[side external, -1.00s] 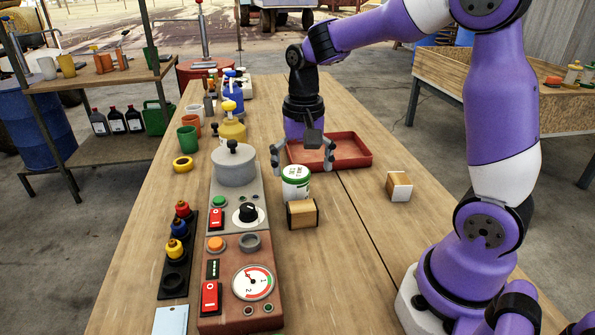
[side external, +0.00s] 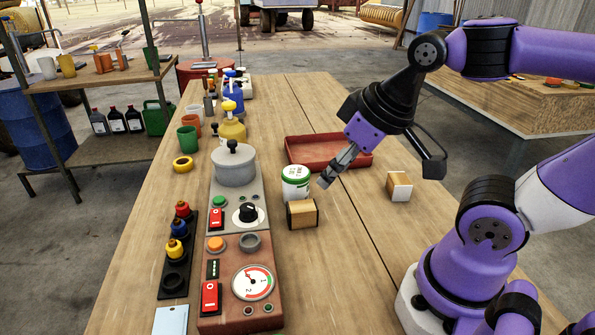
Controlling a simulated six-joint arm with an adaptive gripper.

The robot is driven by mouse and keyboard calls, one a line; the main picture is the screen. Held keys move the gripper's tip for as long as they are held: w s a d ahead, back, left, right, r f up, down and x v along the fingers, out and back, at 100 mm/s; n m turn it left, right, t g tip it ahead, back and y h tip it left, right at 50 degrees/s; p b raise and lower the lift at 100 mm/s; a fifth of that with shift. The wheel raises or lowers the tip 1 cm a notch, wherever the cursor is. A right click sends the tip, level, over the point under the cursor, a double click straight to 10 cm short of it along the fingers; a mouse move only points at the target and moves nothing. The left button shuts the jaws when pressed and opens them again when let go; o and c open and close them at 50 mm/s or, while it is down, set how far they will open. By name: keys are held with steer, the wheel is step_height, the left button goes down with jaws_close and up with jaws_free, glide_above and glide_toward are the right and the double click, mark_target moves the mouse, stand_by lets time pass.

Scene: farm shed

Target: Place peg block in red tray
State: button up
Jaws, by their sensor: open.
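The red tray (side external: 362,163) lies empty on the table beyond my gripper. A small wooden block with a dark front face (side external: 302,214) sits on the near table, just below my gripper in the picture. A second wooden block with a pale face (side external: 399,187) sits to the right. A black strip with red, blue and yellow knobs (side external: 175,280) lies at the left; I cannot tell which of these is the peg block. My gripper (side external: 326,182) is open and empty, tilted down to the left, close to the dark-faced block and the white can.
A white can with a green lid (side external: 296,184) stands right behind the dark-faced block, close to my gripper. A control panel (side external: 240,242) with a grey pot (side external: 234,166) lies to the left. The table right of the dark-faced block is mostly clear.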

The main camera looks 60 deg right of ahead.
stand_by(0.3)
steer(key=n+y, duration=0.7)
steer(key=n, duration=0.2)
glide_toward(305, 205)
steer(key=shift+t, duration=0.3)
steer(key=x, duration=0.3)
steer(key=s+x, duration=0.1)
steer(key=x, duration=0.1)
steer(key=shift+a+f, duration=0.3)
steer(key=shift+a, duration=0.2)
steer(key=shift+w+d+f+t, duration=0.15)
steer(key=shift+d+t, duration=0.25)
steer(key=shift+t, duration=0.2)
steer(key=x, duration=0.7)
steer(key=shift+w+a+f, duration=0.1)
steer(key=shift+w+a, duration=0.05)
steer(key=shift+a, duration=0.05)
jaws_close()
